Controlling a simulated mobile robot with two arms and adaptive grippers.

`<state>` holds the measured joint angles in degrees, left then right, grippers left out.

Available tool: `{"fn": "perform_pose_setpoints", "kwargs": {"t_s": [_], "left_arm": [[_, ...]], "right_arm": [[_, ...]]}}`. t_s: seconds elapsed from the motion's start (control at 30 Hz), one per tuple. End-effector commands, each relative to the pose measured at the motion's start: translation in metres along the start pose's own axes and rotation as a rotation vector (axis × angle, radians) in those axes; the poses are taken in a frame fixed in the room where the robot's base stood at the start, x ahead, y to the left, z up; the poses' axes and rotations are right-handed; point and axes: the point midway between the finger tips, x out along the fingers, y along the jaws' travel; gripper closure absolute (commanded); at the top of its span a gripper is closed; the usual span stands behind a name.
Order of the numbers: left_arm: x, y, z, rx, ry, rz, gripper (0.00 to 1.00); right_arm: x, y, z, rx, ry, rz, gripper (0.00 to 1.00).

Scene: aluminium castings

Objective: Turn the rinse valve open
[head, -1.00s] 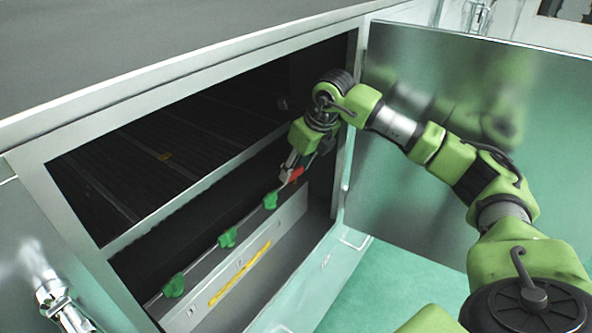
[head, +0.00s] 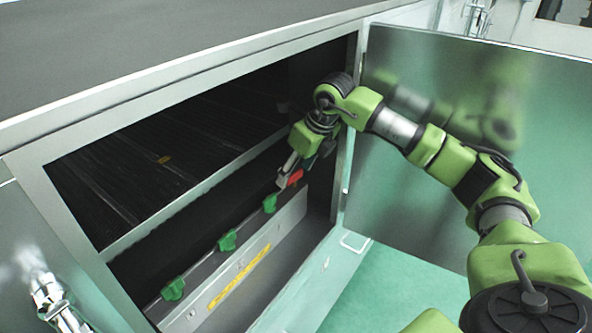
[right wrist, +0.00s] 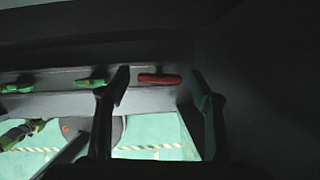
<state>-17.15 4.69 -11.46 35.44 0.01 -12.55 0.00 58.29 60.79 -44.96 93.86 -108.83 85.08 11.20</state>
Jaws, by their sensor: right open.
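A red valve handle (head: 295,177) sits at the far right end of a row of valves on a pipe inside the open cabinet. The other handles in the row are green (head: 228,241). My right gripper (head: 284,179) is at the red handle, with its fingers partly hidden in the dark opening. In the right wrist view, the red handle (right wrist: 160,80) lies lengthwise across the gap between the two spread fingers of the right gripper (right wrist: 160,73). I cannot tell whether either finger touches it. My left gripper is not in view.
The cabinet's steel door (head: 420,175) stands open to the right, close to my right arm. The cabinet frame (head: 347,150) edges the opening beside my wrist. A yellow strip (head: 240,276) marks the panel below the valves. Green floor (head: 385,290) is clear at lower right.

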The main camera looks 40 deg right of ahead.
Motion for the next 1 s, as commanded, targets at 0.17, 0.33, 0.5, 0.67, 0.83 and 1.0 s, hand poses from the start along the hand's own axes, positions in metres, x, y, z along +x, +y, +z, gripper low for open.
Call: {"fn": "perform_pose_setpoints", "kwargs": {"t_s": [0.17,0.33,0.5,0.67,0.83,1.0], "left_arm": [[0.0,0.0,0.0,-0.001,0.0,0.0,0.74],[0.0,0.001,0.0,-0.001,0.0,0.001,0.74],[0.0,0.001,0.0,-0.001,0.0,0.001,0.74],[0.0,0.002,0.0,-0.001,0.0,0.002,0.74],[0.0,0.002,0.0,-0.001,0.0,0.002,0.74],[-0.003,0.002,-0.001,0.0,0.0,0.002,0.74]], "right_arm": [[-0.019,-0.001,0.001,-0.001,-0.004,-0.002,0.42],[-0.048,-0.001,0.001,-0.001,-0.005,-0.002,0.42],[-0.069,-0.001,0.001,0.0,-0.003,-0.001,0.42],[-0.075,0.0,0.0,0.0,0.0,0.0,0.42],[-0.075,0.0,0.0,0.0,0.0,0.0,0.42],[-0.074,0.001,0.001,0.026,0.008,-0.002,0.75]]}}
